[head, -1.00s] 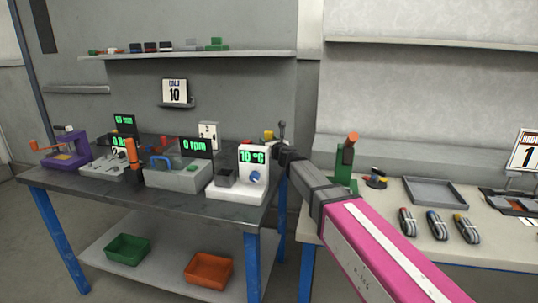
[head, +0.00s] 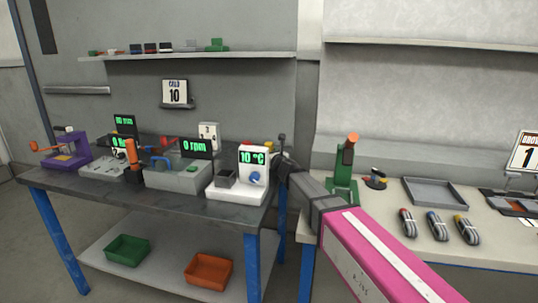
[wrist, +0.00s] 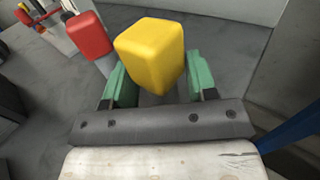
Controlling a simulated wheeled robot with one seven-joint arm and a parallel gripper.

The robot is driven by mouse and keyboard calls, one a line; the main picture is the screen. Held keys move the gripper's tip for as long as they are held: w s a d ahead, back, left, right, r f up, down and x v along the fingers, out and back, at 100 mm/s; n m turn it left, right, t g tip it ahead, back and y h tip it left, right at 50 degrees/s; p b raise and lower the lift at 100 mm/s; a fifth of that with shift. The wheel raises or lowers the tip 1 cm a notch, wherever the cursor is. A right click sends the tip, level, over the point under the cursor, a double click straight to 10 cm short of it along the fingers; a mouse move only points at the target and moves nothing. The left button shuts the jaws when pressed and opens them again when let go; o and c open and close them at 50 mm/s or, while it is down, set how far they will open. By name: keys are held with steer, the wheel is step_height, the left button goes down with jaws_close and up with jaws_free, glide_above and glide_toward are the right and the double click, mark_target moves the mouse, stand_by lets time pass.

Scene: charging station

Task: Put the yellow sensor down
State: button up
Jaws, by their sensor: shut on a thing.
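The yellow sensor (wrist: 150,52) is a rounded yellow block held between the green fingers of my gripper (wrist: 153,82) in the wrist view. The dark grey bench top (wrist: 60,100) shows below and around it. I cannot tell whether the sensor's underside touches the bench. In the head view my gripper (head: 281,152) is at the right rear of the left bench, behind the white 10 °C unit (head: 252,170), which hides most of the fingers and the sensor.
A red block (wrist: 88,36) stands close to the left of the sensor in the wrist view. A grey 0 rpm unit (head: 180,176) is left of the white unit. The wall (head: 225,105) rises behind. A second bench (head: 385,215) is to the right.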

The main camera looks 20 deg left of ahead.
steer(key=shift+f, duration=0.1)
steer(key=o, duration=0.9)
steer(key=shift+o, duration=0.2)
